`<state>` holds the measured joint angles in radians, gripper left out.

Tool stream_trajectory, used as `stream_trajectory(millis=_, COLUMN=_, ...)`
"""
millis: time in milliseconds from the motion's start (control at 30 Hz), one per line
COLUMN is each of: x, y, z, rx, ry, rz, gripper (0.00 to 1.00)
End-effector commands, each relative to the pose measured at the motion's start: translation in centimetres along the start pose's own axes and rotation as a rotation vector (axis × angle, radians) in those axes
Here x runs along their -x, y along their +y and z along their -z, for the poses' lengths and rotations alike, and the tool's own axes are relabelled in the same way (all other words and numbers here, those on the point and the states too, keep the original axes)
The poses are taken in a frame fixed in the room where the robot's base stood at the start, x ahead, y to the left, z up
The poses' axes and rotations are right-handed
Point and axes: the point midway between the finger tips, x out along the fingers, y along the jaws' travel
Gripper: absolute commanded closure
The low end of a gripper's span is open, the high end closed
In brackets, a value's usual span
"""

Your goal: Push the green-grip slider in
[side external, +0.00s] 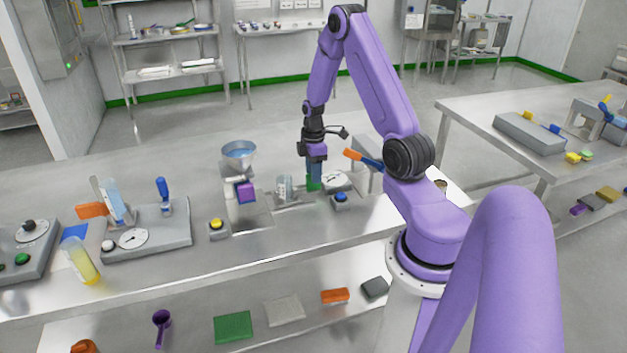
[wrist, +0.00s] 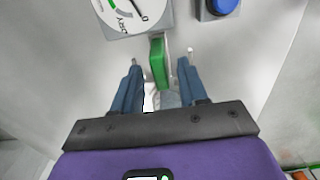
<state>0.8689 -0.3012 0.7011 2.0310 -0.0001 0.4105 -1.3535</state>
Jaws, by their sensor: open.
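The green grip (wrist: 158,62) of the slider is an upright block. In the wrist view it shows just beyond the gap between my fingertips, roughly centred between them. In the side view only a bit of the green grip (side external: 313,183) shows, low at the fingers. My gripper (wrist: 160,78) is open, with its two blue fingers apart and nothing held. In the side view my gripper (side external: 315,172) points down close above the bench. I cannot tell whether a finger touches the grip. The slider's body is mostly hidden.
A dial (wrist: 122,14) and a blue button (wrist: 222,6) lie close beyond the grip. In the side view a clear beaker (side external: 285,186) stands left of my gripper, with a purple block (side external: 245,192) and a funnel (side external: 239,150) farther left. The bench front is mostly clear.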

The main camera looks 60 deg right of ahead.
Motion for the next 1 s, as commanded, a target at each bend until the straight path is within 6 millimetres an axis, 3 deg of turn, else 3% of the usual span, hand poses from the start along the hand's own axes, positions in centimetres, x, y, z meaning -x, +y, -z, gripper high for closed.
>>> stream_trajectory(millis=100, x=-1.7, y=0.0, z=0.0, rx=-0.001, ry=0.000, rz=0.002, gripper=0.57)
stream_trajectory(millis=300, x=-3.2, y=0.0, z=0.0, rx=-0.001, ry=0.000, rz=0.000, gripper=0.57)
stream_trajectory(millis=667, x=-3.5, y=0.0, z=0.0, rx=-0.001, ry=0.000, rz=-0.001, gripper=0.57)
stream_trajectory(millis=800, x=-3.5, y=0.0, z=0.0, rx=-0.001, ry=0.000, rz=-0.001, gripper=1.00)
stream_trajectory(millis=1000, x=-3.5, y=0.0, z=0.2, rx=0.000, ry=0.000, rz=-0.001, gripper=1.00)
